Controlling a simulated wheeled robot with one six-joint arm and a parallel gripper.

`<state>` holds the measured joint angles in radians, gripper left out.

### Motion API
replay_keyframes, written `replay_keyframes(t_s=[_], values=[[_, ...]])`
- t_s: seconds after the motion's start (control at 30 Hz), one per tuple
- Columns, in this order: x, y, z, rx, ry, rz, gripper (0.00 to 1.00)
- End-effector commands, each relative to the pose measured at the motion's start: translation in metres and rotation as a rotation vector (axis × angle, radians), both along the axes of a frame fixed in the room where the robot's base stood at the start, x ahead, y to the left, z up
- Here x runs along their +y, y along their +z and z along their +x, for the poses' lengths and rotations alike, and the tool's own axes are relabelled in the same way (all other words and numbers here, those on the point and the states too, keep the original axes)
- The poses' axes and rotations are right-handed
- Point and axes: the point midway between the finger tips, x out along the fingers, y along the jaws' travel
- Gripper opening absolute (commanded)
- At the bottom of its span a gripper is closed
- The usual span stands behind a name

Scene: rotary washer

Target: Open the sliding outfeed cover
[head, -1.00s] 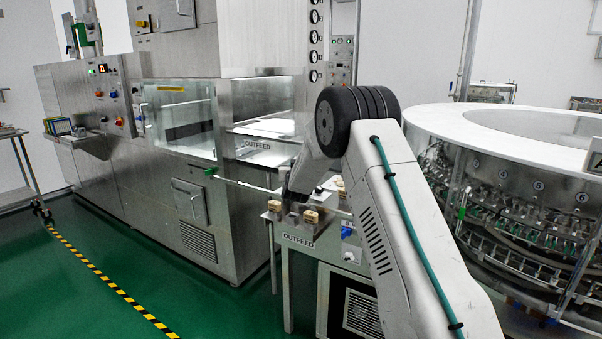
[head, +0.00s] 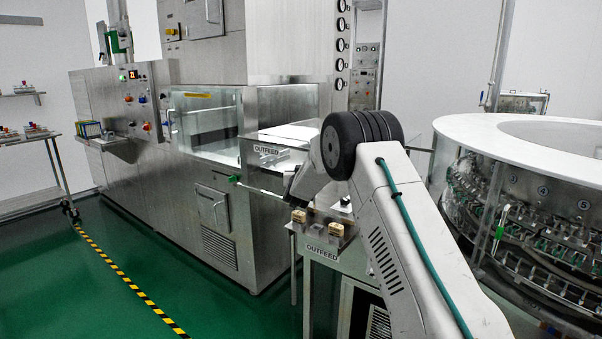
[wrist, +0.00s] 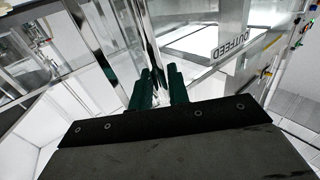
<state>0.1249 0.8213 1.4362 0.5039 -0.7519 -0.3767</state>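The upper outfeed section of the steel washer, with a clear panel (head: 263,181) below its OUTFEED sign (head: 268,149), is left of my arm in the head view. I cannot tell for certain which clear panel is the sliding cover or how far it is open. My gripper is beside this section; the arm and glare hide its fingertips in the head view. In the wrist view my gripper (wrist: 158,78) shows two dark green fingers with a narrow gap. A shiny upright metal strip (wrist: 154,45) lines up with that gap. I cannot tell whether they touch it.
A small stand with tan blocks (head: 335,229) and a lower OUTFEED sign (head: 322,252) is just below my gripper. The round white-topped machine (head: 460,128) is close on the right. The green floor (head: 70,285) at left is free. A side table (head: 30,141) stands far left.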

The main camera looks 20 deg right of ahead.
Motion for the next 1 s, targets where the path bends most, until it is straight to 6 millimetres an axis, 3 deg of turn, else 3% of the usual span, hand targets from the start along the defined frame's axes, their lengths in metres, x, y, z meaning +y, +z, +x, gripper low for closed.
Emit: replay_keyframes(t_s=[0.33,0.7,1.0], values=[[0.003,0.001,-0.005,-0.001,0.0,0.0,0.17],[0.029,0.001,-0.058,0.0,0.0,0.0,0.17],[0.035,0.0,-0.07,-0.001,0.0,0.0,0.17]])
